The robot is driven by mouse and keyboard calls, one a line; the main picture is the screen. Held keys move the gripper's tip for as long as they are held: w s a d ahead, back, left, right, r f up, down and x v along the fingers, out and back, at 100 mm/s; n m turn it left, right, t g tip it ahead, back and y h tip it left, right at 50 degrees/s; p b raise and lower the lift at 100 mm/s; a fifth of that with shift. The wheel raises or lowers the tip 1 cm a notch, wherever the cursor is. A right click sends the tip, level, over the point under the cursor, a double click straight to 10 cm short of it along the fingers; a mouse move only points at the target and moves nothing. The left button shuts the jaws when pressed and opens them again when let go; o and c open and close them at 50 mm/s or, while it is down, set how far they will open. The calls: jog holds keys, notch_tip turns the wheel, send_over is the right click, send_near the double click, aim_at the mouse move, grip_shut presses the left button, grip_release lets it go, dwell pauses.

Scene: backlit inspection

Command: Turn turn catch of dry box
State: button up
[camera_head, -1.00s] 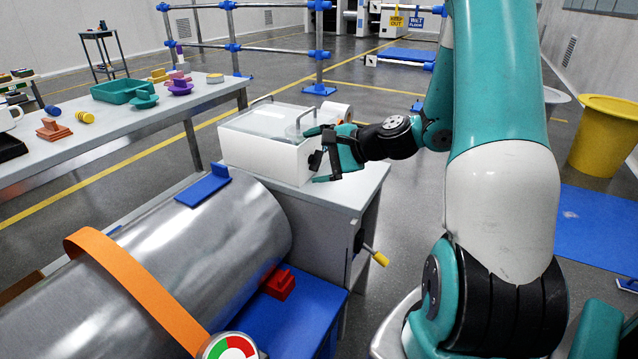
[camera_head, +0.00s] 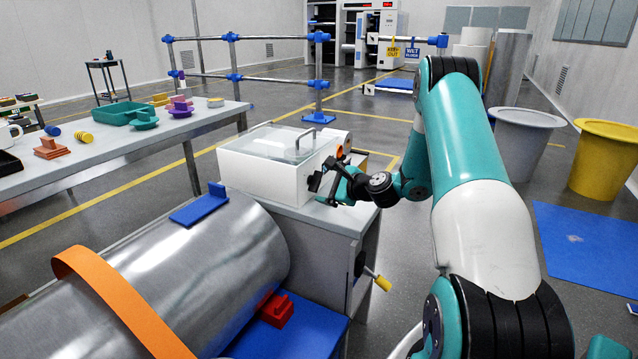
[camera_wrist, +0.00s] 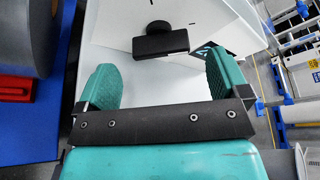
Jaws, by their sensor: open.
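The dry box (camera_head: 262,176) is a white box with a clear lid and a grey handle, on a grey cabinet. Its lid looks closed. The turn catch (camera_wrist: 160,40) is a black bar with a round knob on the white face, seen in the wrist view. The bar lies nearly crosswise there, ahead of the fingers and roughly between them. My gripper (camera_wrist: 163,84) is open and empty, with one teal finger on each side. In the head view my gripper (camera_head: 332,185) is at the box's right side, and the catch is hard to make out.
A large metal cylinder (camera_head: 190,265) with an orange band lies in front of the box. A yellow-ended crank (camera_head: 382,284) sticks out of the cabinet. A bench (camera_head: 200,122) with small parts stands left. A roll (camera_head: 342,140) sits behind the box.

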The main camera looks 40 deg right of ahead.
aim_at(320, 182)
jog(key=shift+x, duration=2.15)
jog(key=c, duration=0.9)
jog(key=shift+c, duration=0.2)
